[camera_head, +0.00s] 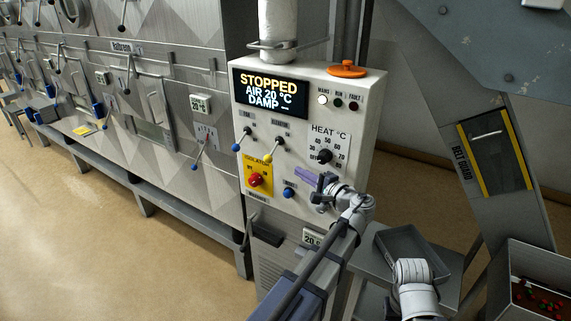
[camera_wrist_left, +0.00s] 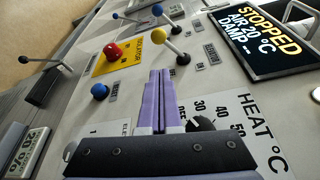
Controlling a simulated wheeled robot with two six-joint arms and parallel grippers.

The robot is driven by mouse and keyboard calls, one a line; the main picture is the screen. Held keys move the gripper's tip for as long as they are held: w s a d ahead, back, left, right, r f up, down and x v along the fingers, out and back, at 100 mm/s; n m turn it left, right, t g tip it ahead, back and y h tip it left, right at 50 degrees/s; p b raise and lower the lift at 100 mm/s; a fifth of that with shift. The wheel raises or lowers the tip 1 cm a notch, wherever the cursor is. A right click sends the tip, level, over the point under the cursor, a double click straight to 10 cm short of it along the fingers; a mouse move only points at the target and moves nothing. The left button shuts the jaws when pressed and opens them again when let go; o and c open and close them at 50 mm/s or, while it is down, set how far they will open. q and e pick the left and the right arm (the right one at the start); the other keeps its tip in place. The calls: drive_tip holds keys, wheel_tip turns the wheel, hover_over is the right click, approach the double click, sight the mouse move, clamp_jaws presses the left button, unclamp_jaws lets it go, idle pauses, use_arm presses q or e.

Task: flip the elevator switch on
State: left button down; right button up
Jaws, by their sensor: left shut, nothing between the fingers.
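The elevator switch (camera_head: 273,149) is a metal toggle lever with a yellow ball tip on the white control panel, its tip pointing down in the head view. It also shows in the left wrist view (camera_wrist_left: 176,43), beyond my fingertips. My left gripper (camera_head: 300,174) is in front of the panel, to the lower right of the switch. Its purple fingers (camera_wrist_left: 160,82) are together and empty, apart from the lever. The panel display (camera_head: 269,90) reads STOPPED, AIR 20 °C, DAMP.
Close by on the panel are a blue-tipped lever (camera_head: 242,141), the red isolator knob (camera_head: 255,180), a blue button (camera_head: 289,192) and the heat dial (camera_head: 324,156). A grey tray (camera_head: 405,250) stands at the lower right.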

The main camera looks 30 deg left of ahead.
sight(272, 153)
use_arm(q)
drive_tip(key=x, duration=0.9)
drive_tip(key=shift+a+b, duration=0.35)
drive_tip(key=shift+a, duration=0.05)
drive_tip(key=shift+w, duration=0.15)
drive_tip(key=shift+r+m+p, duration=0.15)
drive_tip(key=shift+m+p, duration=0.15)
drive_tip(key=shift+p, duration=0.15)
drive_tip(key=shift+s+r+m+g+p, duration=0.3)
drive_tip(key=shift+m+p, duration=0.2)
drive_tip(key=shift+p, duration=0.2)
drive_tip(key=r+m+g+p, duration=0.1)
drive_tip(key=m+p, duration=0.1)
drive_tip(key=r+m+g+h+p, duration=0.1)
drive_tip(key=r+m+p, duration=0.1)
drive_tip(key=p, duration=0.1)
drive_tip(key=r+m+g+p, duration=0.1)
drive_tip(key=m+p, duration=0.2)
drive_tip(key=shift+s+r+h, duration=0.25)
drive_tip(key=shift+s+h, duration=0.05)
drive_tip(key=shift+r, duration=0.1)
